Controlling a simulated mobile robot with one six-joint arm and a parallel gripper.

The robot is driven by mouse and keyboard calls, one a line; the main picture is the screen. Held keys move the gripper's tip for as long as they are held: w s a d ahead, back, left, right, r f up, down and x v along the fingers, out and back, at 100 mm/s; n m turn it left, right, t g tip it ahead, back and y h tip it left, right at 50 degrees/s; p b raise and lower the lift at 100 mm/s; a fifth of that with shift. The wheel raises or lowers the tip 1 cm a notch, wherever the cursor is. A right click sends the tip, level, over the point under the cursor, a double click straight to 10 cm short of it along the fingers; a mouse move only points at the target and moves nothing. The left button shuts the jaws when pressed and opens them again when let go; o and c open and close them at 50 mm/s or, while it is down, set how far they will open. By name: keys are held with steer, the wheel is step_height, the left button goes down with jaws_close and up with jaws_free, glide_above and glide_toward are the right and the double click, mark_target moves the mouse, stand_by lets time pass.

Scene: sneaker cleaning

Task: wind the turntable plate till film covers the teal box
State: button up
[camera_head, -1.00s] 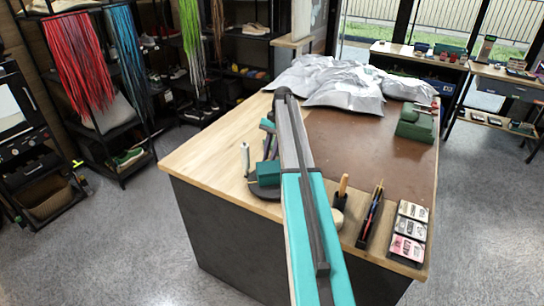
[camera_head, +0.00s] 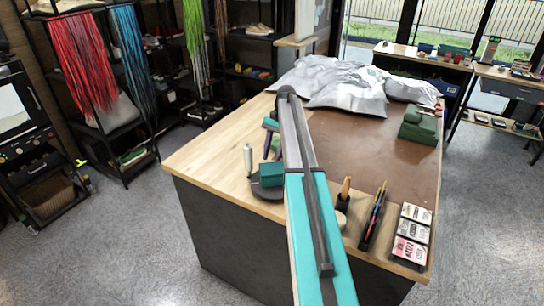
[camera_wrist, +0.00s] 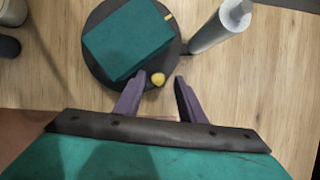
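The teal box (camera_wrist: 127,38) sits on the dark round turntable plate (camera_wrist: 95,75) and its top looks bare teal. A small yellow knob (camera_wrist: 158,79) is at the plate's near edge. The film roll (camera_wrist: 220,25), a pale grey cylinder, stands upright just right of the plate. My gripper (camera_wrist: 163,82) is open, its two purple fingers apart, with the knob between the tips, closer to the left one. I cannot tell whether they touch. In the head view, the box (camera_head: 272,173), plate (camera_head: 266,194) and roll (camera_head: 248,160) are partly beside my arm.
A wooden-handled tool (camera_head: 345,190), a pen tray (camera_head: 374,215) and several labelled cards (camera_head: 412,232) lie along the table's near right. Grey crumpled sheets (camera_head: 335,83) and a green object (camera_head: 418,125) are at the back. The brown mat (camera_head: 375,150) is mostly clear.

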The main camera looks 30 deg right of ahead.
steer(key=p+v, duration=0.5)
steer(key=v, duration=0.8)
steer(key=shift+d+f, duration=0.1)
steer(key=c, duration=0.3)
steer(key=shift+s+f, duration=0.15)
steer(key=shift+s, duration=0.1)
jaws_close()
steer(key=s+d+f+n+t+b, duration=0.1)
steer(key=s+d+n+t+b, duration=0.1)
steer(key=s, duration=0.7)
steer(key=s+d+f+n+t+h+b, duration=0.1)
steer(key=s+d+n+t+b, duration=0.2)
steer(key=s+d+b, duration=0.4)
steer(key=s+d+f+n+t+b, duration=0.1)
steer(key=s+d+n+t+b, duration=0.2)
steer(key=s, duration=1)
steer(key=d+b, duration=0.2)
steer(key=b, duration=0.3)
steer(key=shift+d+f+n, duration=0.25)
steer(key=shift+f+n, duration=0.15)
